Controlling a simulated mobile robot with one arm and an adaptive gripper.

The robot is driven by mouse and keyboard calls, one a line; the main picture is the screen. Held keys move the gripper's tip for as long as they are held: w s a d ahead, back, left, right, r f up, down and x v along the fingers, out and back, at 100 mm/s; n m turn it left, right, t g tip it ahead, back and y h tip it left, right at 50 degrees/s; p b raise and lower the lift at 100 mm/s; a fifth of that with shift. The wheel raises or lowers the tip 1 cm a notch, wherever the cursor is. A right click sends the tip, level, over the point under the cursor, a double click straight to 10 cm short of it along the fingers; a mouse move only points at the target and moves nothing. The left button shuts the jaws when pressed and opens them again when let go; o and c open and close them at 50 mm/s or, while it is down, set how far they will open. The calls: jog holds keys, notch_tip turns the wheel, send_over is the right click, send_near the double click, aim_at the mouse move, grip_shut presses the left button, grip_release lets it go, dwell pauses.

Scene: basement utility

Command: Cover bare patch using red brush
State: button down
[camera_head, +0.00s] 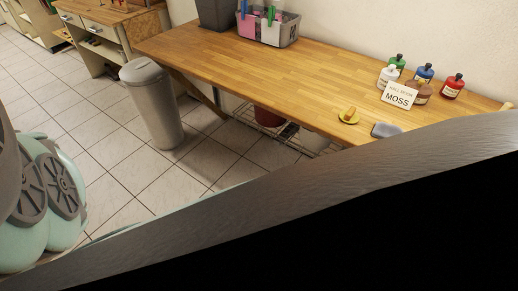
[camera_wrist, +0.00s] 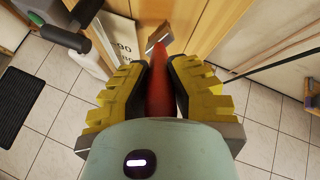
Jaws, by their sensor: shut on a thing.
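In the wrist view, my gripper (camera_wrist: 160,75) has yellow fingers with dark pads, closed on the red brush (camera_wrist: 160,94). The brush's red handle runs between the fingers, and a paler end shows beyond them. In the head view, a card (camera_head: 399,94) reading "MOSS" stands on the wooden table (camera_head: 235,65). Behind and beside it are paint bottles, among them a green-capped one (camera_head: 397,62), a blue one (camera_head: 424,74), a red one (camera_head: 453,86) and a brown one (camera_head: 419,92). I cannot make out the bare patch in either view. My gripper is not visible in the head view.
A grey bin (camera_head: 150,103) stands on the tiled floor. A large dark shape hides the head view's lower right. The table's middle is clear.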

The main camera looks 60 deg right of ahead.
jog(key=shift+s+d+f+p, duration=0.15)
jog(key=shift+s+p, duration=0.2)
jog(key=shift+s, duration=0.2)
jog(key=shift+w+a+b, duration=0.25)
jog(key=shift+w+b, duration=0.45)
jog(key=shift+b, duration=0.2)
jog(key=shift+s+r+p, duration=0.3)
jog(key=shift+r+p, duration=0.05)
jog(key=shift+p, duration=0.3)
jog(key=shift+s+d+f, duration=0.1)
jog(key=shift+s+f, duration=0.05)
jog(key=shift+s, duration=0.1)
jog(key=shift+p, duration=0.3)
